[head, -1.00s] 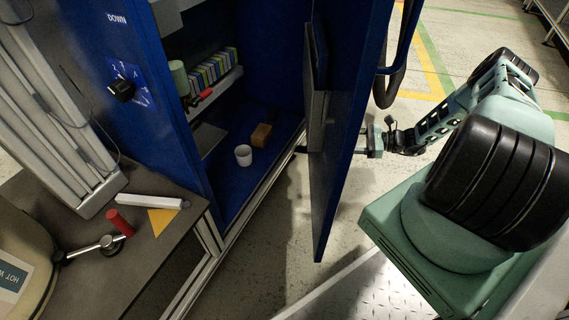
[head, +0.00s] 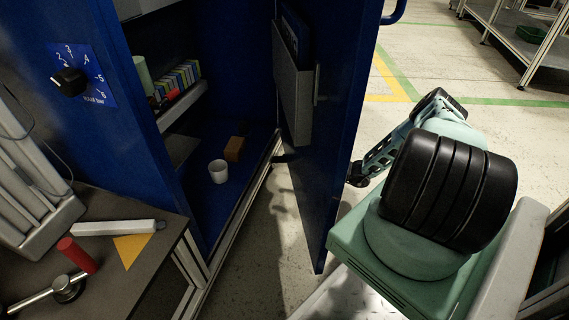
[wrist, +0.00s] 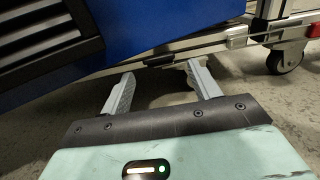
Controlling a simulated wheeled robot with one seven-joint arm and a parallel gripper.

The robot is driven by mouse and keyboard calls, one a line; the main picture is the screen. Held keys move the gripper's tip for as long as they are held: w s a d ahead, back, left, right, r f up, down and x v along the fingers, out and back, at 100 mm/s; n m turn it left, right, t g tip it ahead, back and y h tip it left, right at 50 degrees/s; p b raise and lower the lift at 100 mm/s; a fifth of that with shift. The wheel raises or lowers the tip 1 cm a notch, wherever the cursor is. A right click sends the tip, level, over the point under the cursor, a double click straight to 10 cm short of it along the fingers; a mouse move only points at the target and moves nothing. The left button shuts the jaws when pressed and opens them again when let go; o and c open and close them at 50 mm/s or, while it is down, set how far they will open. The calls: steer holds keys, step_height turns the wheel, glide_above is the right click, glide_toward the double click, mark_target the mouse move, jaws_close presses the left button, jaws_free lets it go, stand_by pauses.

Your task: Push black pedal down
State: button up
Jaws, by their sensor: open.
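A black louvred vent (wrist: 45,30) is at upper left in the wrist view, and a caster wheel (wrist: 286,58) at upper right. A white cup (head: 218,171) and a brown block (head: 234,149) are in the cabinet. Open floor (head: 420,65) lies right of the door.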

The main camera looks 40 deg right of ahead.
mark_target(282, 159)
steer(key=b+x, duration=0.2)
steer(key=x, duration=0.4)
steer(key=shift+w+a, duration=0.15)
steer(key=shift+w, duration=0.1)
